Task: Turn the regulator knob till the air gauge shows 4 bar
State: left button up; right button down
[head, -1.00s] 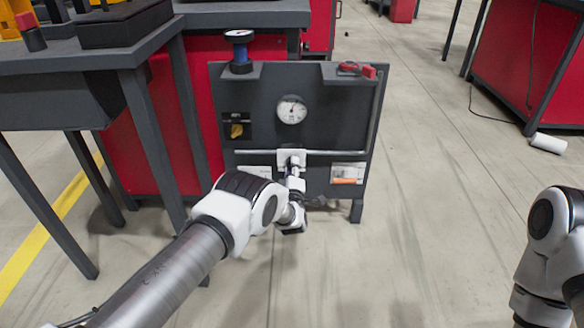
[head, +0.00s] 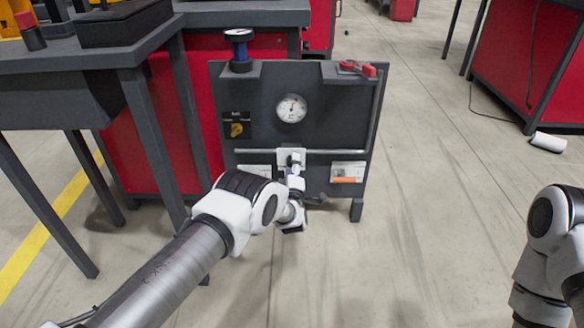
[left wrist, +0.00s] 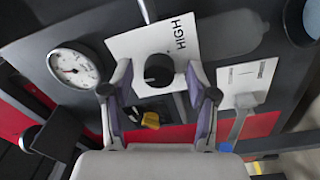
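The air gauge (head: 291,109) is a round white dial on the dark panel; its needle points roughly upward in the head view, and its numbers are too small to read. It also shows in the left wrist view (left wrist: 73,69). The regulator knob (left wrist: 158,70) is round and black, on a white plate marked HIGH (left wrist: 125,45). My left gripper (left wrist: 158,74) is open, its fingers on either side of the knob with visible gaps. In the head view the left gripper (head: 294,174) is small, low in front of the plate. My right gripper is out of view.
A yellow knob (head: 236,130) sits left of the gauge. A horizontal rail (head: 335,152) crosses the panel by the plate. A blue-and-black part (head: 239,50) and red fittings (head: 358,69) are on the panel's top edge.

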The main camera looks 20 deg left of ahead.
pick_arm(q)
jog(key=v, duration=1.2)
